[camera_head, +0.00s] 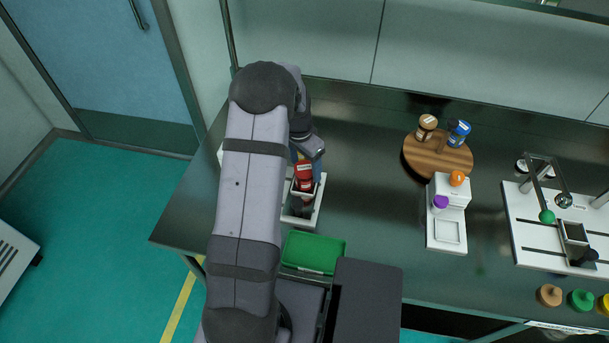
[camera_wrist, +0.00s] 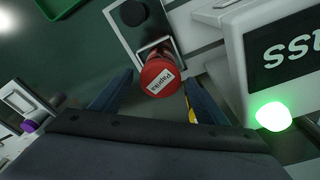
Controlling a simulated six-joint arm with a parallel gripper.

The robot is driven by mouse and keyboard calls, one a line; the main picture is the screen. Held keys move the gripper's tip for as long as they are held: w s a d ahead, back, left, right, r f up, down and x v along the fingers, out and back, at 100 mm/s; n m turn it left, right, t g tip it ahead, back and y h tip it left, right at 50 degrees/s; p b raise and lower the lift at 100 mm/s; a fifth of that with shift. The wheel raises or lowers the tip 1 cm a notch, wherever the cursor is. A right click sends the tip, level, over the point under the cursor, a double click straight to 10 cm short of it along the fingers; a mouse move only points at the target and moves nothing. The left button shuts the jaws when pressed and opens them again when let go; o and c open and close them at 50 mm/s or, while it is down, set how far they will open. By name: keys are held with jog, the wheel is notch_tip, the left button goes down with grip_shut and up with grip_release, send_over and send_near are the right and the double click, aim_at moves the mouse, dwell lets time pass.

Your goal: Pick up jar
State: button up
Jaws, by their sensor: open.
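A jar with a red lid labelled "Paprika" (camera_wrist: 160,77) sits between the two blue fingers of my gripper (camera_wrist: 157,93) in the wrist view. A dark gap shows on each side of the lid, and the fingers look apart from it. The same red jar (camera_head: 304,172) shows in the head view on a white-framed stand (camera_head: 317,207), partly covered by my arm. My gripper (camera_head: 307,155) is open around the jar, seen from behind. The jar's lower body is mostly hidden in both views.
A green tray (camera_head: 313,252) lies in front of the stand. A white device with a lit green button (camera_wrist: 273,116) is close on the right in the wrist view. A round wooden stand (camera_head: 438,165) holds brown-lidded (camera_head: 427,123) and blue-lidded (camera_head: 459,131) jars. A white scale (camera_head: 447,213) stands nearby.

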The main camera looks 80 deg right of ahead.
jog(key=shift+a+f+p, duration=0.1)
jog(key=shift+f+p, duration=0.35)
jog(key=shift+f, duration=0.05)
jog(key=shift+s+d+f+p, duration=0.15)
jog(key=shift+f+p, duration=0.7)
jog(key=shift+f, duration=1.2)
jog(key=c, duration=1.2)
jog(key=shift+c, duration=0.4)
jog(key=shift+r, duration=0.15)
